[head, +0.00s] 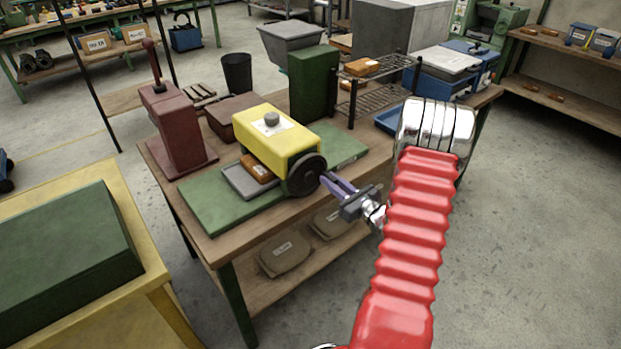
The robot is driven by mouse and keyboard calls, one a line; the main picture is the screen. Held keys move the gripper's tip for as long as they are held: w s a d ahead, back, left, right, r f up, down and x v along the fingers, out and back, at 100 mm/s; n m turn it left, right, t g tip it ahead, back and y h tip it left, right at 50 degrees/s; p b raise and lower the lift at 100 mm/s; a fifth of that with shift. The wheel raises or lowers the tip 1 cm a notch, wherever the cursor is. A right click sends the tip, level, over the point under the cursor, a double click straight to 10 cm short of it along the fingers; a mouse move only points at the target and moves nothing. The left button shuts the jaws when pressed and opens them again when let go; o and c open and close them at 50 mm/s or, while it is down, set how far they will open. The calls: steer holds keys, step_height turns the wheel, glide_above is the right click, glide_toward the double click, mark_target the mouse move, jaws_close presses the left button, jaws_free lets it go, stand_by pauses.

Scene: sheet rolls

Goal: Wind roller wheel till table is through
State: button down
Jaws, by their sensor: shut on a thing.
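A yellow roller machine (277,134) with a grey knob on top stands on a green base (205,213) on the wooden workbench. Its dark round roller wheel (302,178) faces me on the near right side. A grey flat table (238,181) with a raised rim juts out of the machine's left side. An orange-brown block (258,167) lies on it, close to the yellow housing. My gripper (325,180) reaches in from the right and is shut on the wheel at its right edge. The fingers hide the exact part held, and the table's far end is hidden by the machine.
A dark red lever press (178,128) stands left of the machine. A green box (313,82) and a wire rack (372,98) stand behind it. A yellow bench with a green block (65,265) is at near left. Floor at right is clear.

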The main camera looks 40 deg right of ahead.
mark_target(311, 192)
steer(key=shift+a+f, duration=0.25)
steer(key=shift+f, duration=0.05)
steer(key=shift+a+f, duration=0.55)
steer(key=shift+a, duration=0.15)
steer(key=shift+a+f, duration=0.7)
steer(key=shift+f, duration=0.1)
steer(key=shift+a+f, duration=0.1)
steer(key=shift+a, duration=0.15)
steer(key=shift+s+a+f, duration=0.1)
steer(key=shift+a+f, duration=0.25)
steer(key=shift+a, duration=0.35)
